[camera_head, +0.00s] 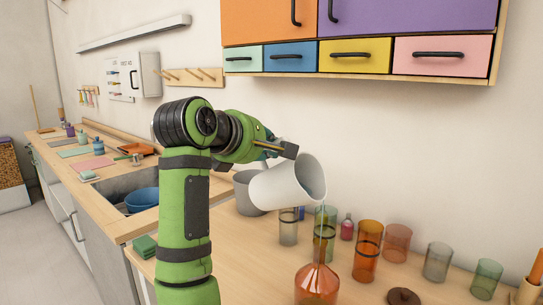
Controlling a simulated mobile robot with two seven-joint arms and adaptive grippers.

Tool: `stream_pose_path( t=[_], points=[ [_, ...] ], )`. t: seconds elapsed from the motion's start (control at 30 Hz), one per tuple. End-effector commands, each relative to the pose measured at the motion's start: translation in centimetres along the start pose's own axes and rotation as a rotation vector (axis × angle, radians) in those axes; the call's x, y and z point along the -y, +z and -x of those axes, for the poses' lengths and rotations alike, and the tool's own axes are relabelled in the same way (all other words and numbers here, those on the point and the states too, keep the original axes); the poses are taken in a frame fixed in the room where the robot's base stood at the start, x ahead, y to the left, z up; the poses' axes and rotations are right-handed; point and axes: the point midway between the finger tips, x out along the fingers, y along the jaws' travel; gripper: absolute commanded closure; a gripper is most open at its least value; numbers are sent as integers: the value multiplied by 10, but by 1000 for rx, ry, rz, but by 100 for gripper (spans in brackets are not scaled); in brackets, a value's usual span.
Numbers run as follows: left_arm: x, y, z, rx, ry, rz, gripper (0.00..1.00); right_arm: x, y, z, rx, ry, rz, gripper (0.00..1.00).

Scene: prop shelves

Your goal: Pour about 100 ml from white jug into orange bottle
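The white jug (280,186) is held in the air and tilted, its mouth facing right and slightly down. My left gripper (288,150) is shut on the jug at its upper side; part of the grip is hidden. The orange bottle (317,284) stands upright on the counter below, with a round body and a narrow neck. The jug's rim is above and near the neck's top, apart from it. My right gripper is not in view.
A grey pot (244,192) stands behind the jug. Several coloured tumblers, including an orange one (367,250), stand behind and right of the bottle. A brown lid (403,297) lies at the front right. A sink with a blue bowl (142,199) is at left.

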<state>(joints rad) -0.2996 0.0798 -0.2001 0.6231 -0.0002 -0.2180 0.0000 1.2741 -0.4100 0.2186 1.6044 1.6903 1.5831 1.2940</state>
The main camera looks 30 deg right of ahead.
Motion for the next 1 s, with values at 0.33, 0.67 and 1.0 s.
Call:
stream_pose_path(
  t=[0.33,0.67,1.0],
  points=[
    [0,-1,0,-1,0,0,51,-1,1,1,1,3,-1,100],
    [0,-1,-1,-1,0,0,51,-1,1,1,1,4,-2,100],
    [1,-6,-2,-13,-1,0,51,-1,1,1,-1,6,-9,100]
  ],
)
